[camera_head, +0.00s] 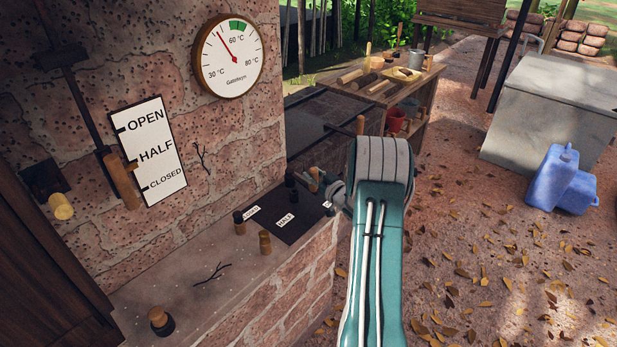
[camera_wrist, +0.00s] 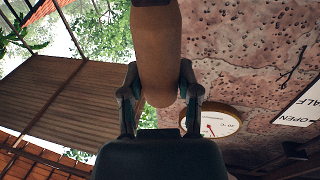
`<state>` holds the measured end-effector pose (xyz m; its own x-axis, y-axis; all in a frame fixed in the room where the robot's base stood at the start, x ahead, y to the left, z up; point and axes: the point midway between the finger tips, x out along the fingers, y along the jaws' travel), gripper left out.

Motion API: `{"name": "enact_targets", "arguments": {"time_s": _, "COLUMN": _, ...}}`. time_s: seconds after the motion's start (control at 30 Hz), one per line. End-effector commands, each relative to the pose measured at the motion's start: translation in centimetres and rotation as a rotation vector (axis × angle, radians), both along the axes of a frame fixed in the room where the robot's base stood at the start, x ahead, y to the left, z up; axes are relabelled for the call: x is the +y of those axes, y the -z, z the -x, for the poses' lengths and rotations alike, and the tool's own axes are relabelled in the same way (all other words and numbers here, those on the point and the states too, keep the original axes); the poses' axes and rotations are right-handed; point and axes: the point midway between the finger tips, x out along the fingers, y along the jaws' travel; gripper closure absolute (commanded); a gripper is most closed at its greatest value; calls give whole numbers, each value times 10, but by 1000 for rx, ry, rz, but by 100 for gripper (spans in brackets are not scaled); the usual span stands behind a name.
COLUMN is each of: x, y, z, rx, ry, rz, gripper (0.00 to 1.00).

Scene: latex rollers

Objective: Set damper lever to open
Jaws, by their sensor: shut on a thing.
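My gripper (camera_head: 308,181) is low over the brick ledge, beside a black plate (camera_head: 297,231) with white position labels. The HALF label (camera_head: 286,220) is readable; another at its right edge is mostly hidden. A wooden handle (camera_head: 314,176) shows at the gripper, at the plate's far side. In the wrist view my gripper (camera_wrist: 160,88) is shut on a tan, rounded wooden handle (camera_wrist: 156,45), between both fingers. The held lever's base is hard to see.
A round thermometer (camera_head: 229,56) hangs on the wall. A workbench (camera_head: 410,95) stands behind. Blue canisters (camera_head: 562,182) stand right, on leaf-strewn ground. A dark wooden door is at left.

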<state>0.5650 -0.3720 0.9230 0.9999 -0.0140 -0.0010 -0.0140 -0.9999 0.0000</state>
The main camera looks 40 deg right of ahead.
Motion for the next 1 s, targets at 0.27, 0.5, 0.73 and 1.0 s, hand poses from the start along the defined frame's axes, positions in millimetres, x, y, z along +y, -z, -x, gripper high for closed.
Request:
{"name": "enact_targets", "arguments": {"time_s": 0.27, "x": -4, "y": 0, "z": 1, "rx": 1, "ry": 4, "rz": 0, "gripper": 100}}
{"name": "enact_targets", "arguments": {"time_s": 0.5, "x": -5, "y": 0, "z": 1, "rx": 1, "ry": 4, "rz": 0, "gripper": 100}}
{"name": "enact_targets", "arguments": {"time_s": 0.73, "x": -4, "y": 0, "z": 1, "rx": 0, "ry": 3, "rz": 0, "gripper": 22}}
{"name": "enact_targets", "arguments": {"time_s": 1.0, "x": -3, "y": 0, "z": 1, "rx": 0, "ry": 1, "rz": 0, "gripper": 22}}
